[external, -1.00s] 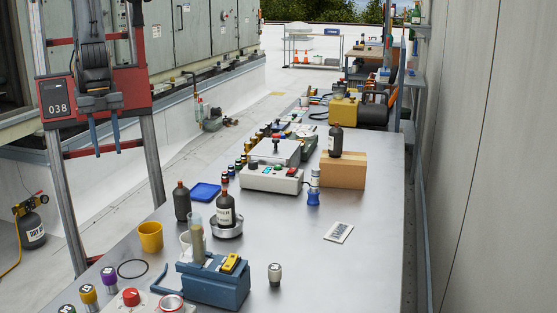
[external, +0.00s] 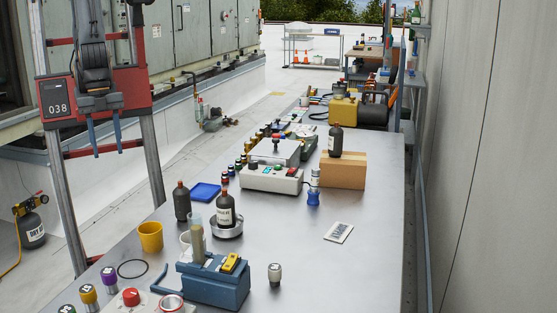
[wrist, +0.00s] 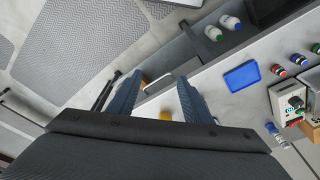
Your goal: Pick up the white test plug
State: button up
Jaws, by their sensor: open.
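In the external view, a small plug with a pale whitish top (external: 275,268), which looks like the white test plug, stands upright on the grey bench at the front, right of the blue vise-like block. I cannot see it in the wrist view. My gripper (external: 107,150) hangs at the upper left, fingers pointing down, well apart from the plug. Its two blue fingers are spread and empty; they also show in the wrist view (wrist: 158,88).
The blue block (external: 215,287) carries a yellow device. Purple, yellow and green plugs (external: 88,294) stand front left near a red-topped item (external: 131,297). A yellow cup (external: 150,237), dark bottles (external: 225,209) and a cardboard box (external: 343,171) stand farther back. Bench right of the plug is clear.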

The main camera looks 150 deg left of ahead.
notch_tip(320, 180, up, 5)
jog(key=n+t+y+b, duration=0.3)
jog(key=n+b, duration=0.6)
jog(key=b, duration=1.2)
send_over(273, 267)
jog(key=s+d, duration=0.4)
jog(key=g+y, duration=0.1)
jog(key=f, duration=0.5)
jog(key=w+a+f+p, duration=0.1)
jog(key=f, duration=0.4)
jog(key=w+a+f, duration=0.1)
jog(key=f, duration=0.4)
jog(key=shift+a, duration=0.15)
jog(key=shift+p+x, duration=0.9)
jog(key=shift+x, duration=2.1)
jog(key=shift+c, duration=0.3)
